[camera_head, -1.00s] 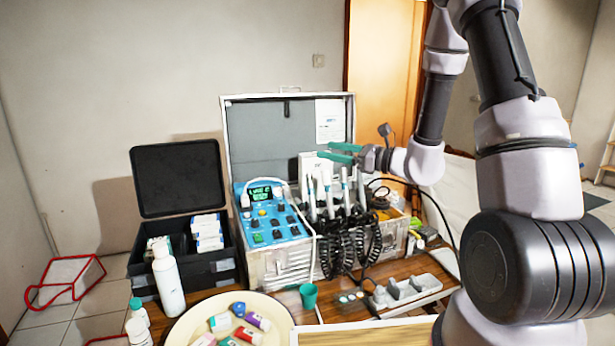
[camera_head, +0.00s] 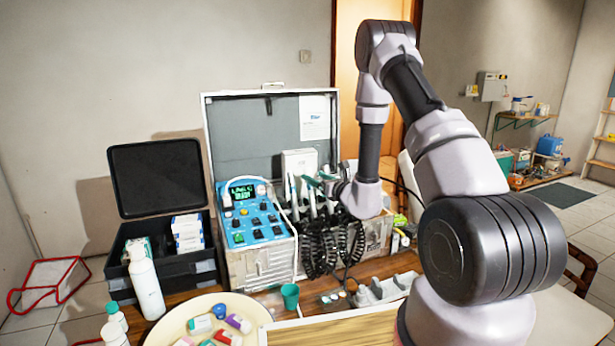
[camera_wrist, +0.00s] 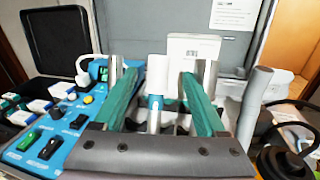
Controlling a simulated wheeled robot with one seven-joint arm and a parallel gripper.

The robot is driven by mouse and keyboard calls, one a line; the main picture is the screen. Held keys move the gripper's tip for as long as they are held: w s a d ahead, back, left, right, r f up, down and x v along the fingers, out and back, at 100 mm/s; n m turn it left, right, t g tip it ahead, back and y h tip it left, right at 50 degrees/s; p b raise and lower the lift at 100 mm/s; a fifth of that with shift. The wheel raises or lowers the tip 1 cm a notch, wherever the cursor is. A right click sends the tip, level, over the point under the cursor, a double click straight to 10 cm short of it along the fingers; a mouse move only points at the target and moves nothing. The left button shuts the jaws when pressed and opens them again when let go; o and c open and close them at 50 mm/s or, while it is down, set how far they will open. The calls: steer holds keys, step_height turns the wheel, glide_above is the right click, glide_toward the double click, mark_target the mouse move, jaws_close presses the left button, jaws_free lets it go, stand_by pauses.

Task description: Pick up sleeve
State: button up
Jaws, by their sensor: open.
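Several upright handpieces (camera_head: 312,205) stand in a row in the open metal dental case, with black coiled cords hanging in front. My gripper (camera_head: 313,182) is among their tops, its teal fingers apart. In the wrist view, a white cylinder with a teal band (camera_wrist: 157,75), which looks like the sleeve, stands upright between the open fingers (camera_wrist: 158,85). I see no contact with either finger. A grey cylinder (camera_wrist: 253,95) stands to the right of the fingers. The cylinder's lower end is partly hidden by the gripper body.
The blue control panel (camera_head: 252,215) is left of the handpieces. A white box (camera_head: 300,161) is behind them, before the raised case lid (camera_head: 250,130). A green cup (camera_head: 290,297), a white bottle (camera_head: 146,283) and a round tray (camera_head: 182,320) are in front.

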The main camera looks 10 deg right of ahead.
mark_target(310, 174)
steer(key=x, duration=0.4)
steer(key=shift+w+a+r, duration=0.1)
steer(key=shift+w+a, duration=0.1)
steer(key=shift+w, duration=0.05)
jaws_close()
